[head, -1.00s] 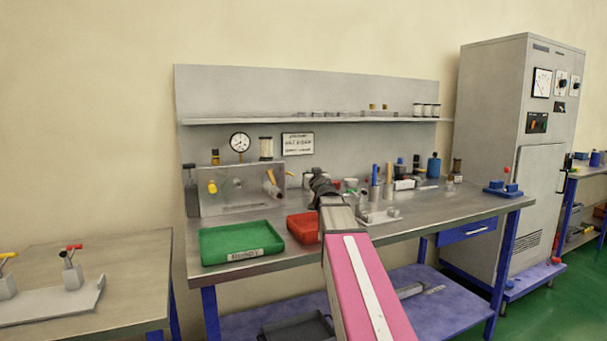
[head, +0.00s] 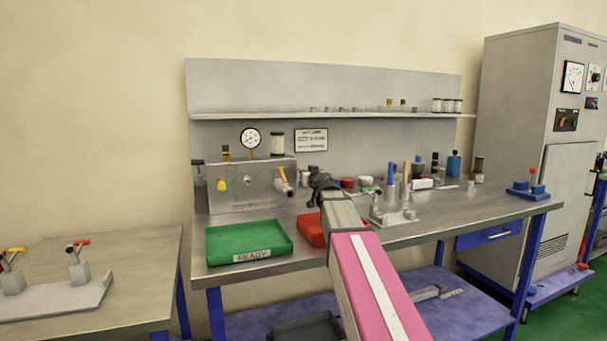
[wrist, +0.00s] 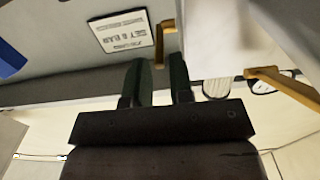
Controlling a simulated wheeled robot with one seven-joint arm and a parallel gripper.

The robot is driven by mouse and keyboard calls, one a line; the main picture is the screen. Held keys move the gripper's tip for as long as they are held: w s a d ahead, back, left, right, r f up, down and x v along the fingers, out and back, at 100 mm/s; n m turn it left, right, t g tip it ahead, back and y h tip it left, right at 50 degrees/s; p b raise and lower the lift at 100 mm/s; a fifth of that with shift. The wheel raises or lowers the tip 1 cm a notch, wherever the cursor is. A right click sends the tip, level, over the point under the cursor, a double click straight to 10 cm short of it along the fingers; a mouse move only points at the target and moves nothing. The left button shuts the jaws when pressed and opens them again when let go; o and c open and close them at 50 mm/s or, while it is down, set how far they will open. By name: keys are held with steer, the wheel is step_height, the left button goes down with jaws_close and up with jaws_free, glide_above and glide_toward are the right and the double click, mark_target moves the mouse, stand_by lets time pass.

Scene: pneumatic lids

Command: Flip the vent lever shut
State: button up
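A grey panel block (head: 228,200) stands at the back left of the bench. A lever with an orange-yellow handle (head: 283,178) is at its right end, the handle tilted up and to the left. Two orange-yellow bars show in the wrist view, one at the right (wrist: 285,86) and one at the top middle (wrist: 168,36); I cannot tell which is the vent lever. My gripper (wrist: 161,66) has its two dark fingers apart with nothing between them. In the head view my dark wrist (head: 320,184) is right of the panel, its fingertips not clear.
A green tray (head: 215,248) and a red tray (head: 309,230) lie in front of the panel. A gauge (head: 250,139) stands above it, and a sign (head: 311,141) hangs to the right. Bottles and a clamp fixture (head: 393,216) stand right of my arm.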

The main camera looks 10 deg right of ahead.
steer(key=w, duration=0.2)
steer(key=w+a, duration=0.1)
steer(key=w, duration=0.1)
steer(key=shift+w, duration=0.4)
jaws_close()
